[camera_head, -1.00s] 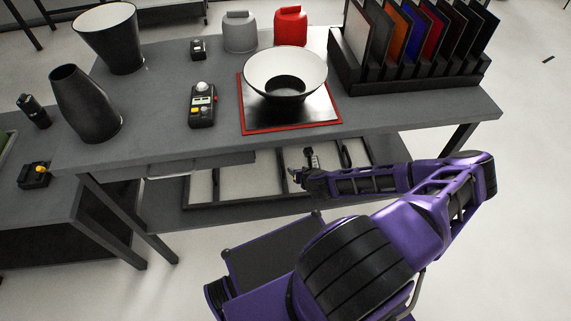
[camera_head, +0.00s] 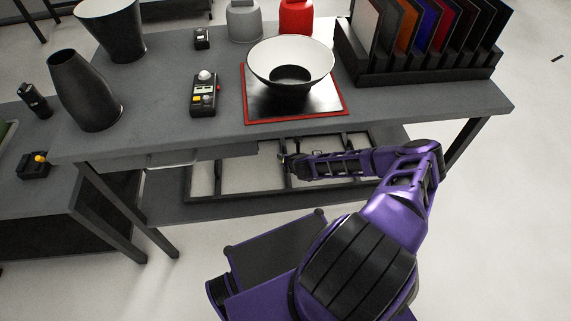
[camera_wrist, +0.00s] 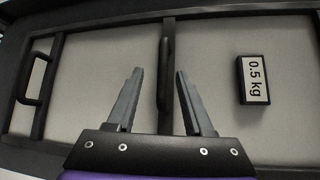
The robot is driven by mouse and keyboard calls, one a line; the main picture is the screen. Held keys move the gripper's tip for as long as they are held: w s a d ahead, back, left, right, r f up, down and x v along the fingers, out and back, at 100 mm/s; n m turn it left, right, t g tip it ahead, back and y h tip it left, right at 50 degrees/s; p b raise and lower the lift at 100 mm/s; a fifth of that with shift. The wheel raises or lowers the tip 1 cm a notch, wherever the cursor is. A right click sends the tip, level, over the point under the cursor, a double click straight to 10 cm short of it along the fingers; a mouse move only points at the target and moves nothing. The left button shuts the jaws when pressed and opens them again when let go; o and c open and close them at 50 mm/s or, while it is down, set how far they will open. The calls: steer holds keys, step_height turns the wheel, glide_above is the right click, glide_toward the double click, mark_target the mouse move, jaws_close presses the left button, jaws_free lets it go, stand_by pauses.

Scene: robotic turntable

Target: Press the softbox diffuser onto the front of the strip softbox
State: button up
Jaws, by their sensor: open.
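A white panel with a black frame (camera_head: 235,180), which looks like the softbox diffuser, lies on the lower shelf under the table. In the wrist view its pale surface (camera_wrist: 100,75) is split by a dark crossbar with a raised black handle (camera_wrist: 166,60). My gripper (camera_wrist: 159,72) is open, with one finger on each side of the handle's line as seen; I cannot tell its height above the handle. In the head view my gripper (camera_head: 283,159) is by the table's front edge, over the panel. I cannot tell the strip softbox apart from this framed panel.
A black 0.5 kg weight (camera_wrist: 254,79) lies on the panel, right of my gripper. The tabletop (camera_head: 140,133) overhangs the shelf. On it stand a white-lined bowl (camera_head: 290,62), a light meter (camera_head: 204,93), black cones and a filter rack (camera_head: 420,70).

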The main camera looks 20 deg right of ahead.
steer(key=x, duration=0.4)
steer(key=shift+d+b, duration=0.2)
steer(key=shift+b, duration=0.2)
jaws_close()
stand_by(1.0)
